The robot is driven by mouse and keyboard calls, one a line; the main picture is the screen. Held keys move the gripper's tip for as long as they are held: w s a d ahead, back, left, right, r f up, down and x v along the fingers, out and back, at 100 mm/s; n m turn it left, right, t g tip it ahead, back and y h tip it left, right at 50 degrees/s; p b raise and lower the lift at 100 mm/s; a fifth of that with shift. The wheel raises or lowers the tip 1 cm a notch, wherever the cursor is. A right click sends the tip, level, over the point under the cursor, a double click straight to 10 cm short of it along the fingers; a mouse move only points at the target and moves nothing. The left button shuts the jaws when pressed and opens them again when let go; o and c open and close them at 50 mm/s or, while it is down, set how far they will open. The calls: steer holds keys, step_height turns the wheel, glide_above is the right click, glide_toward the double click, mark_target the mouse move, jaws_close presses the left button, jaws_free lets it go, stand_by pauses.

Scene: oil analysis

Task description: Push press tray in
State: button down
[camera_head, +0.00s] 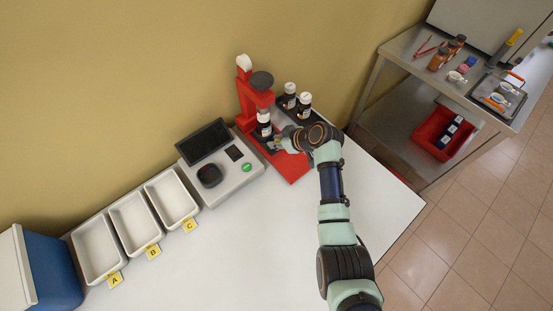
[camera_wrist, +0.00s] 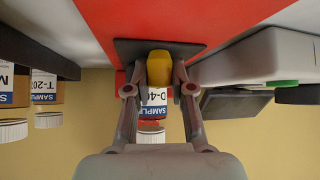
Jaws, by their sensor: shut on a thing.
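The red press (camera_head: 248,97) stands at the back of the white bench. Its dark press tray (camera_wrist: 190,50) lies over the red base in the wrist view, with a yellow handle (camera_wrist: 159,68) at its front. A dark sample bottle (camera_head: 263,130) with a white cap stands upright at the press, below the round press head (camera_head: 262,80). Its label, starting "D-4", shows between my fingers in the wrist view (camera_wrist: 153,97). My gripper (camera_wrist: 159,80) is shut on the yellow handle. In the head view my gripper (camera_head: 279,143) is at the press front, and my wrist hides part of the tray.
Two sample bottles (camera_head: 290,96) (camera_head: 304,104) stand in a dark rack right of the press. A grey analyser (camera_head: 225,180) stands close on the left. Trays A, B and C (camera_head: 136,222) lie farther left. The bench front is clear.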

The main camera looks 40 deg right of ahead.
steer(key=shift+f, duration=0.1)
steer(key=c, duration=1.5)
jaws_free()
steer(key=shift+o, duration=1.2)
steer(key=shift+w, duration=0.15)
steer(key=v, duration=1.2)
steer(key=shift+a, duration=0.15)
